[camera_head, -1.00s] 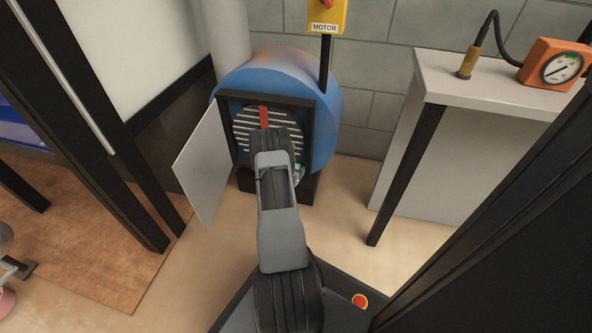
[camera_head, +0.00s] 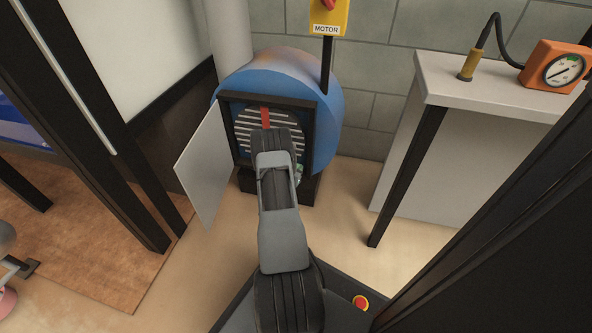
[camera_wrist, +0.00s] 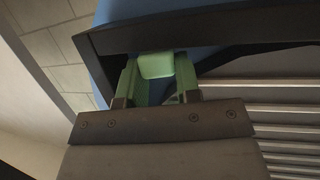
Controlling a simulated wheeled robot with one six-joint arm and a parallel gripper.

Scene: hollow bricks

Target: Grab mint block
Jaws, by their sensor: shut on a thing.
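The mint block (camera_wrist: 156,66) shows in the wrist view between the two green fingers of my gripper (camera_wrist: 157,74). My gripper is shut on it, with a finger against each side. The block is at the dark frame of the opening in the blue motor housing (camera_head: 328,120).
A grey door panel (camera_head: 204,165) stands open to the left of the housing. A grey bench (camera_head: 490,85) with an orange gauge (camera_head: 556,66) stands at right. Floor between housing and bench is clear.

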